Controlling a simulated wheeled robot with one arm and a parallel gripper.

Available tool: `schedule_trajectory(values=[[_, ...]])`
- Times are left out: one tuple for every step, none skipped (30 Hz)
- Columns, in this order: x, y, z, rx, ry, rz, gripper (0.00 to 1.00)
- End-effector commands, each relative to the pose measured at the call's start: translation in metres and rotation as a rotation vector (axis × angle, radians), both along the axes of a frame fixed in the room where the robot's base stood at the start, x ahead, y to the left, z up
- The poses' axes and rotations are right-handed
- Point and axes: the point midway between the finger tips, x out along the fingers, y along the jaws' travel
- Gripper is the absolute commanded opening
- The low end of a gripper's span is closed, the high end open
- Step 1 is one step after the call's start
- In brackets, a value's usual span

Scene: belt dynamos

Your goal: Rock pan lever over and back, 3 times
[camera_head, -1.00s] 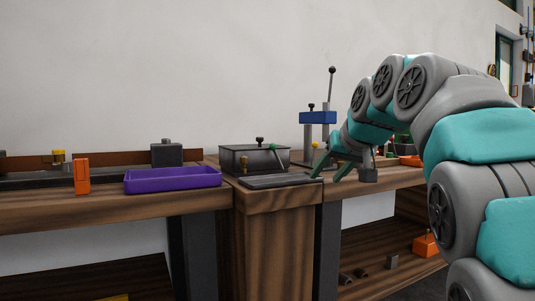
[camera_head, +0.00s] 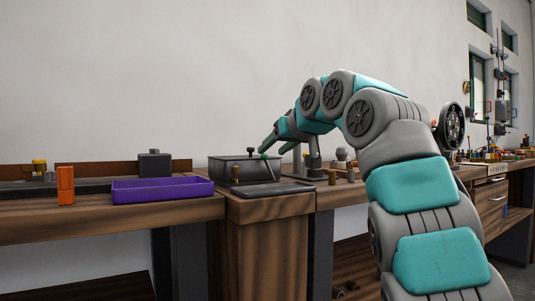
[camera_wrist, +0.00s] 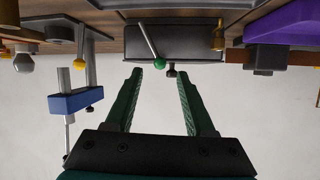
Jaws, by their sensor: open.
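The pan lever is a thin rod with a green ball knob (camera_head: 264,156) at the front of a dark lidded pan (camera_head: 228,172). In the wrist view, which looks upside down, the green knob (camera_wrist: 159,63) is near the top middle, with its rod running up and left across the pan (camera_wrist: 190,48). My gripper (camera_head: 277,147) is open and empty above the pan's right side. In the wrist view my gripper (camera_wrist: 160,74) has its two green fingers spread, with the knob just beyond and between their tips. I see no grip on it.
A purple tray (camera_head: 162,190) and an orange block (camera_head: 66,186) stand left of the pan. In the wrist view a blue block on posts (camera_wrist: 86,100) and a yellow-knobbed lever (camera_wrist: 78,64) are at left, and a brass piece (camera_wrist: 218,38) is near the pan.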

Motion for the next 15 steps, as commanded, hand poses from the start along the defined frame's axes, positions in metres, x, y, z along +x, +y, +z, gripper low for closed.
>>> schedule_trajectory(values=[[0.008, 0.003, -0.003, -0.001, 0.003, 0.0, 0.54], [0.012, 0.006, -0.005, -0.001, 0.004, 0.001, 0.54], [0.016, 0.008, -0.007, 0.0, 0.003, 0.001, 0.54], [0.02, 0.01, -0.008, 0.0, 0.002, 0.0, 0.54], [0.023, 0.012, -0.009, 0.0, 0.0, 0.0, 0.54], [0.026, 0.014, -0.01, 0.001, -0.002, -0.001, 0.54], [0.029, 0.015, -0.011, 0.0, -0.003, -0.001, 0.54], [0.031, 0.017, -0.012, 0.0, -0.003, -0.001, 0.54], [0.033, 0.018, -0.013, 0.0, -0.003, -0.001, 0.54], [0.034, 0.019, -0.014, 0.0, -0.003, -0.001, 0.54], [0.034, 0.019, -0.015, 0.001, -0.003, -0.001, 0.54], [0.035, 0.02, -0.015, 0.001, -0.003, -0.001, 0.54], [0.035, 0.02, -0.015, 0.001, -0.003, -0.001, 0.54], [0.035, 0.02, -0.016, 0.001, -0.003, -0.001, 0.54], [0.035, 0.02, -0.016, 0.001, -0.003, -0.001, 0.54]])
